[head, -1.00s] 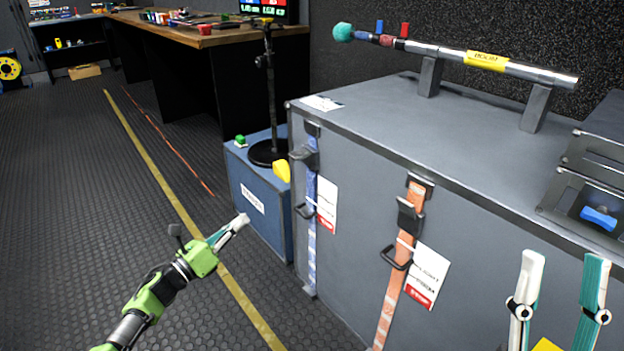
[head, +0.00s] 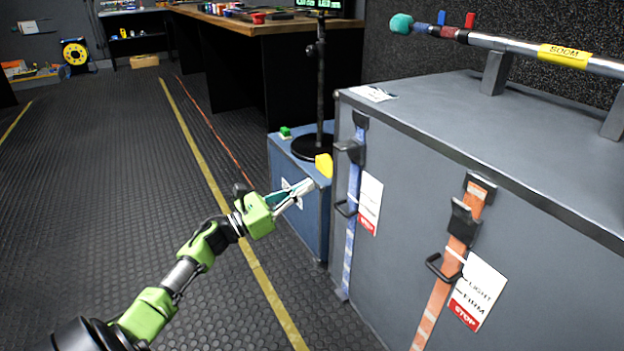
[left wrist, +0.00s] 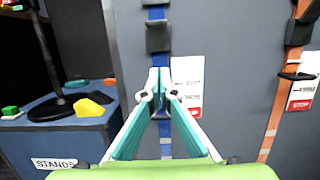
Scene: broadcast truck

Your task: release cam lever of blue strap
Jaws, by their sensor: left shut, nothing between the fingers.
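The blue strap (head: 350,240) runs down the left end of the grey case's front face. Its dark cam lever (head: 351,150) sticks out near the top of the strap, with a black loop handle (head: 344,208) below. My left gripper (head: 308,187) is shut and empty, left of the strap and apart from it in the head view. In the left wrist view the shut fingertips (left wrist: 160,75) overlap the blue strap (left wrist: 157,13), just below its dark buckle (left wrist: 158,37). They hide part of the strap and handle. My right gripper is out of the head view.
The grey case (head: 450,100) carries an orange strap (head: 436,300) with its own buckle and a tag. A blue stands box (head: 283,160) with a yellow piece (head: 324,165) and a black stand sits left of the case. The floor at left is clear.

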